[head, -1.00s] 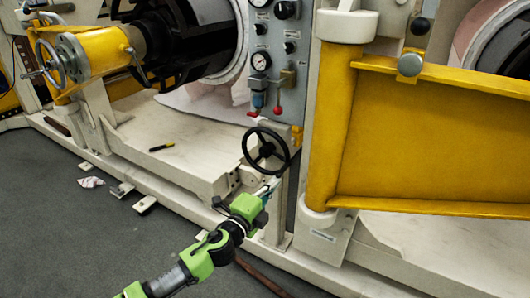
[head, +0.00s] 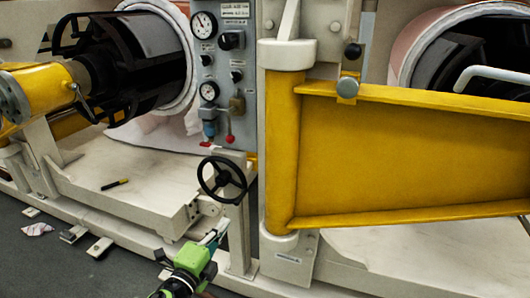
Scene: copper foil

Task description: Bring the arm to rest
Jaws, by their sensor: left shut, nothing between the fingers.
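My left arm, with green and black links, comes in from the bottom of the head view. Its gripper (head: 216,232) is shut and empty. It is just below the black handwheel (head: 223,180) and in front of the cream machine base; I cannot tell whether it touches anything. My right gripper is not in view.
A grey gauge panel (head: 222,75) stands behind the handwheel. A large yellow beam (head: 400,150) fills the right side. A marker (head: 115,184) lies on the cream base (head: 130,205). Crumpled paper (head: 37,229) lies on the grey floor (head: 40,265), which is open at lower left.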

